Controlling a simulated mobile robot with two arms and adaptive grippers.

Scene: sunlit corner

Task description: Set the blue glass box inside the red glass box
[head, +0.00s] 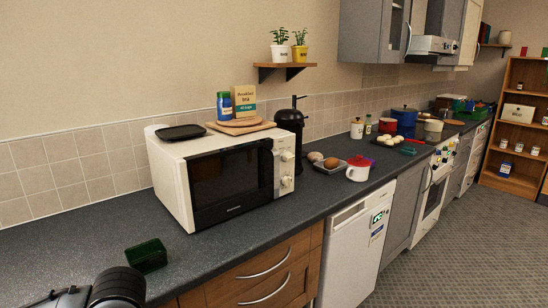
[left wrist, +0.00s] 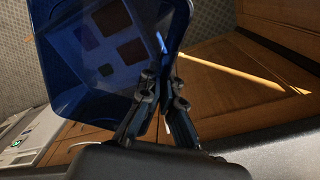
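The blue glass box (left wrist: 62,75) fills the upper left of the left wrist view, see-through and open-topped, above the floor beside the wooden drawer fronts. My left gripper (left wrist: 161,80) is shut on its wall near the right side of the box. In the head view, part of my left arm shows at the lower left, with the gripper and blue box out of frame. I cannot pick out a red glass box for certain; a small red item (head: 524,51) sits on the far bookcase, too small to tell. My right gripper is in neither view.
A dark green glass box (head: 146,256) stands on the grey counter (head: 75,247), left of the white microwave (head: 221,172). The counter's left stretch is mostly clear.

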